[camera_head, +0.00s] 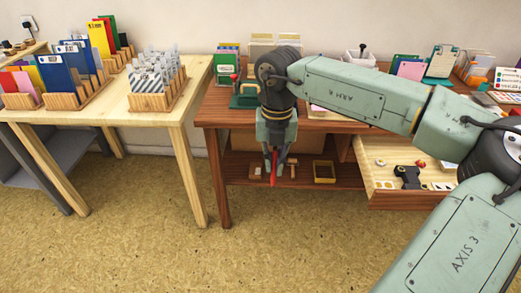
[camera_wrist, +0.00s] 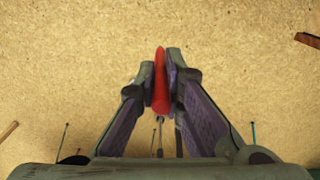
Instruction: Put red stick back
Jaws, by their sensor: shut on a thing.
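A red stick (camera_wrist: 160,80) is clamped between the two fingers of my gripper (camera_wrist: 162,75) in the wrist view. Its tip stands out a little past the fingertips. In the head view the red stick (camera_head: 273,168) hangs roughly upright below my gripper (camera_head: 275,158). My gripper points down in front of the red-brown table, and the wrist view shows the tan floor beyond the stick. I cannot tell which place the stick belongs to.
The red-brown table (camera_head: 212,112) carries stationery, with a lower shelf (camera_head: 305,180) holding a yellow tray (camera_head: 324,172). An open drawer (camera_head: 385,198) juts out at right. A light wooden table (camera_head: 115,112) with folder racks stands left. The floor (camera_head: 150,240) in front is clear.

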